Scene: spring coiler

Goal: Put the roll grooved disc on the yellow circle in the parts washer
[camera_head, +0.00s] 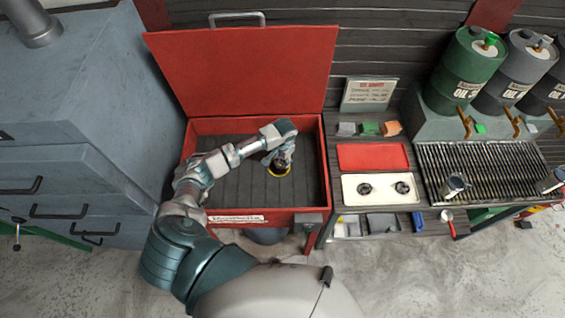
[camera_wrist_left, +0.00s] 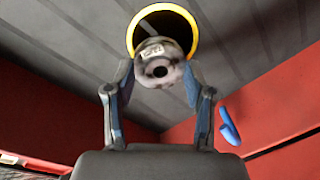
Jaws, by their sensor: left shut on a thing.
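The red parts washer (camera_head: 258,217) stands open, with its lid (camera_head: 240,75) raised. The yellow circle (camera_head: 284,174) lies on its dark slatted floor, partly hidden under my left gripper (camera_head: 278,163). The yellow circle also shows at the top of the left wrist view (camera_wrist_left: 196,27). There, my left gripper (camera_wrist_left: 158,78) is shut on the roll grooved disc (camera_wrist_left: 160,68), a grey metal piece with a dark centre hole. The disc overlaps the circle's lower part in that view; I cannot tell whether it touches the floor. My right gripper is not in view.
A white tray (camera_head: 350,202) with two round parts and a red tray (camera_head: 372,156) lie on the bench at right. A drain grate (camera_head: 480,165) and oil drums are farther right. A blue item (camera_wrist_left: 229,126) shows by the washer wall. A grey cabinet (camera_head: 70,130) stands at left.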

